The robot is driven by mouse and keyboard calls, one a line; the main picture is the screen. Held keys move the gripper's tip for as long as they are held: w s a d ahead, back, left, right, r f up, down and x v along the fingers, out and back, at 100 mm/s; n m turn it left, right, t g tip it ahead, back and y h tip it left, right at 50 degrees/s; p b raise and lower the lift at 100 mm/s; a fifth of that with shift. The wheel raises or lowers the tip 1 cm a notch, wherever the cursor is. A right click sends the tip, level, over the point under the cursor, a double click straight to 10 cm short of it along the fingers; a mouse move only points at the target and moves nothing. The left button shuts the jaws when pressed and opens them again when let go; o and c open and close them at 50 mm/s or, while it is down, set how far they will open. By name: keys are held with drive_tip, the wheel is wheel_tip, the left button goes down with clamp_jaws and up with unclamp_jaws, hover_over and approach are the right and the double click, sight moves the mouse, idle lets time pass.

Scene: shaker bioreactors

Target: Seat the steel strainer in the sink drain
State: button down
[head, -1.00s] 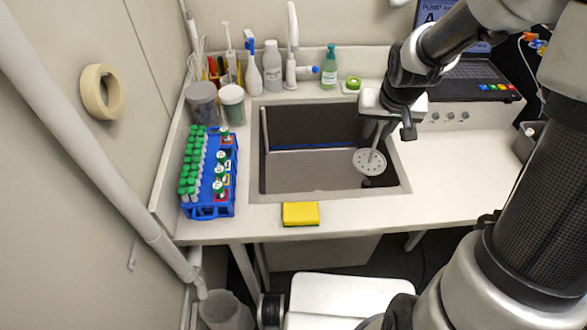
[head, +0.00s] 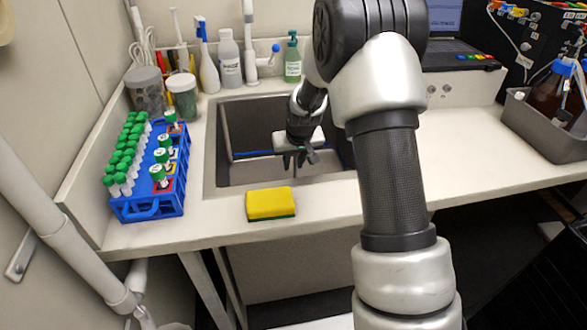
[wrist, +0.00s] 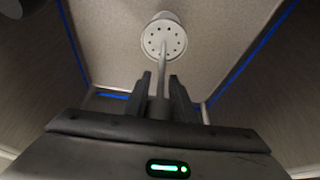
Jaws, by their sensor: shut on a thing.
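The steel strainer (wrist: 163,42) is a pale perforated disc on a thin stem in the wrist view. My gripper (wrist: 160,84) is shut on the stem, with the disc held out beyond the fingertips. In the head view my gripper (head: 297,160) points down inside the sink (head: 209,170), near its front side. The strainer is hidden in that view. In the wrist view the disc lies over the sink floor (wrist: 115,40), with a pale round edge just behind it. I cannot tell whether that is the drain or whether the disc touches anything.
A yellow sponge (head: 270,204) lies on the counter in front of the sink. A blue tube rack (head: 150,203) stands left. Jars, bottles and the faucet (head: 250,45) stand behind. A grey tray (head: 540,133) with a brown bottle is at right. My arm covers the sink's right side.

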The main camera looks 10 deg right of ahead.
sight(294, 174)
drive_tip(key=shift+f+b, duration=1.15)
drive_tip(key=shift+f, duration=0.8)
drive_tip(key=shift+f+b, duration=1)
drive_tip(key=shift+f, duration=0.15)
idle(0.5)
drive_tip(key=c, duration=1.4)
unclamp_jaws()
drive_tip(key=shift+s, duration=0.1)
wheel_tip(294, 174, up, 10)
drive_tip(key=p, duration=0.2)
drive_tip(key=shift+p, duration=0.3)
drive_tip(key=shift+r, duration=0.1)
